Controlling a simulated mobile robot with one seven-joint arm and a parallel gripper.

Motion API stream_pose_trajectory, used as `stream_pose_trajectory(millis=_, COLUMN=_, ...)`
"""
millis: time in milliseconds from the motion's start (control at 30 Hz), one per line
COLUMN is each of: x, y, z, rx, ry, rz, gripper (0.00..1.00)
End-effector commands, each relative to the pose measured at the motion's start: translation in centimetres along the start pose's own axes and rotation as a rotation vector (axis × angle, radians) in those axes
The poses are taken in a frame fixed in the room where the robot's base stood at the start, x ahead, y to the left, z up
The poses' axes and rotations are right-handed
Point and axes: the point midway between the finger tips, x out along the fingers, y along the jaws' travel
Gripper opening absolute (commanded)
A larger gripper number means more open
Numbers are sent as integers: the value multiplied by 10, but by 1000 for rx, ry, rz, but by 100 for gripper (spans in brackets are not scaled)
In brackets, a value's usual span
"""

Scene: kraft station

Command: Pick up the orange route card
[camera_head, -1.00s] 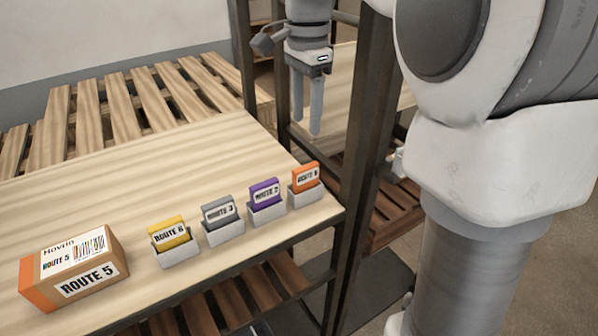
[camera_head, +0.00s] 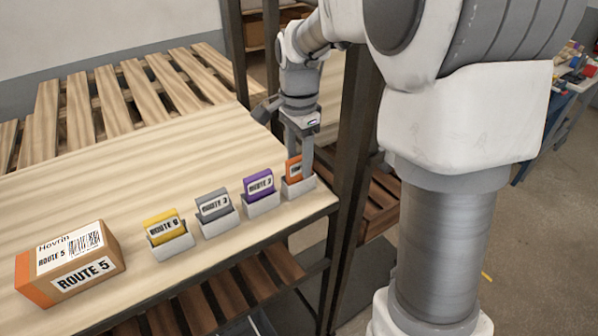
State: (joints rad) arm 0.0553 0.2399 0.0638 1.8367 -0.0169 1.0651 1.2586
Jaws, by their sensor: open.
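The orange route card (camera_head: 293,169) stands in a small white holder (camera_head: 298,188) at the right end of the card row, near the table's right corner. Its right part is hidden behind a finger of my gripper (camera_head: 299,165). My gripper points down over this holder with its fingers apart. One finger passes in front of the card's right side; the other is mostly hidden behind the card. I cannot tell whether either finger touches the card.
A purple card (camera_head: 258,185), a grey card (camera_head: 212,204) and a yellow card (camera_head: 162,226) stand in white holders to the left. A brown box (camera_head: 70,264) marked Route 5 sits at far left. A dark rack post (camera_head: 349,170) rises close on the right.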

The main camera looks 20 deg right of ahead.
Motion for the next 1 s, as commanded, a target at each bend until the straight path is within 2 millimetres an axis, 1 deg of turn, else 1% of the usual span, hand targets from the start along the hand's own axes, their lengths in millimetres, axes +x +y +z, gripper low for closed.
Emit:
stream_pose_trajectory(millis=133, x=0, y=0, z=0, rx=0, ry=0, rz=0, gripper=55)
stream_pose_trajectory(millis=167, x=0, y=0, z=0, rx=0, ry=0, rz=0, gripper=53)
stream_pose_trajectory(millis=200, x=0, y=0, z=0, rx=0, ry=0, rz=0, gripper=46)
stream_pose_trajectory(millis=367, x=0, y=0, z=0, rx=0, ry=0, rz=0, gripper=17)
stream_pose_trajectory(millis=400, x=0, y=0, z=0, rx=0, ry=0, rz=0, gripper=10)
stream_pose_trajectory(millis=467, x=0, y=0, z=0, rx=0, ry=0, rz=0, gripper=0)
stream_pose_trajectory(millis=867, x=-1, y=0, z=0, rx=0, ry=0, rz=0, gripper=0)
stream_pose_trajectory(millis=967, x=-8, y=-1, z=0, rx=0, ry=1, rz=-2, gripper=0)
stream_pose_trajectory(millis=1000, x=-13, y=-1, z=0, rx=-1, ry=2, rz=-3, gripper=0)
